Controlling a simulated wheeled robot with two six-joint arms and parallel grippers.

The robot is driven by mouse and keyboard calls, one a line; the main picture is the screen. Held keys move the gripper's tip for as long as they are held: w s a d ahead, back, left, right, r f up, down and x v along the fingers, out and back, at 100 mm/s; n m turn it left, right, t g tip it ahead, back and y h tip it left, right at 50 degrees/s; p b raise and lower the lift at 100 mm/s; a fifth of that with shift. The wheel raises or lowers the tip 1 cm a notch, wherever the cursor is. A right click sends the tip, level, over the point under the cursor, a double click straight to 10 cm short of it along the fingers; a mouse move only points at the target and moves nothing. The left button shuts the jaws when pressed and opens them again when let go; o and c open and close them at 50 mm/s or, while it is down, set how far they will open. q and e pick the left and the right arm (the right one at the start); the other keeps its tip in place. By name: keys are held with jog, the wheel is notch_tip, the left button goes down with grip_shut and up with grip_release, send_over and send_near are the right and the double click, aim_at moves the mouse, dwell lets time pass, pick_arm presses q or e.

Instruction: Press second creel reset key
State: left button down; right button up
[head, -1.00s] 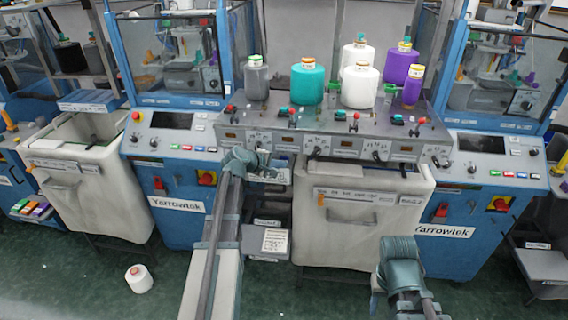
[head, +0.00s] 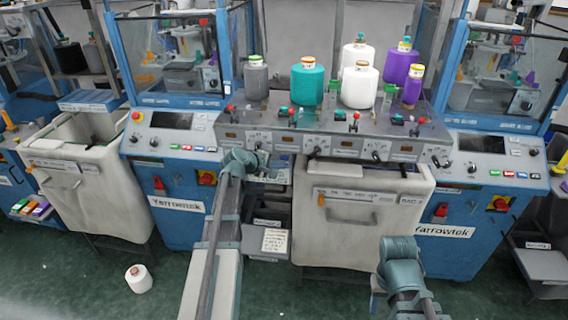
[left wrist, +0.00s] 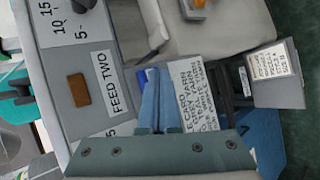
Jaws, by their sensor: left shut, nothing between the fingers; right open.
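The creel panel (head: 320,145) runs across the middle of the head view, with several feed units in a row, each with a small brown rectangle and dials. In the left wrist view a label FEED TWO (left wrist: 112,83) sits beside a brown rectangle (left wrist: 78,90); I cannot tell whether this is a key or a lamp. My left gripper (head: 262,170) is at the panel's front edge, left of middle; its shut, empty fingers (left wrist: 155,75) show beside the FEED TWO face, apart from the brown rectangle. My right gripper (head: 399,246) is open, low in front of the white bin.
Yarn cones, among them a teal one (head: 307,82) and a purple one (head: 402,66), stand on the panel's top. Below hangs a white fabric bin (head: 345,222). Blue machines (head: 185,225) stand either side. A white cone (head: 139,279) lies on the green floor.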

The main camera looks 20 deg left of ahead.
pick_arm(q)
jog(key=s, duration=0.2)
jog(key=s+d, duration=0.1)
jog(key=s, duration=0.2)
jog(key=shift+s+d, duration=0.35)
jog(key=shift+d, duration=0.05)
dwell(0.5)
jog(key=s+d+f+m+g, duration=0.3)
jog(key=s+d+f+m, duration=0.15)
jog(key=d, duration=0.65)
jog(key=s+d+f+m+g, duration=0.35)
jog(key=s+d+m, duration=0.2)
jog(key=d, duration=0.45)
jog(key=s+d+f+m+g+y, duration=0.1)
jog(key=s+d+m+g+y, duration=0.1)
jog(key=s+d+m, duration=0.2)
jog(key=s+d+f+m+g+y, duration=0.1)
jog(key=s+d+m+g+y, duration=0.2)
jog(key=s, duration=0.7)
jog(key=d+m, duration=0.1)
jog(key=m, duration=0.1)
jog(key=shift+s+m, duration=0.3)
jog(key=shift+s, duration=0.05)
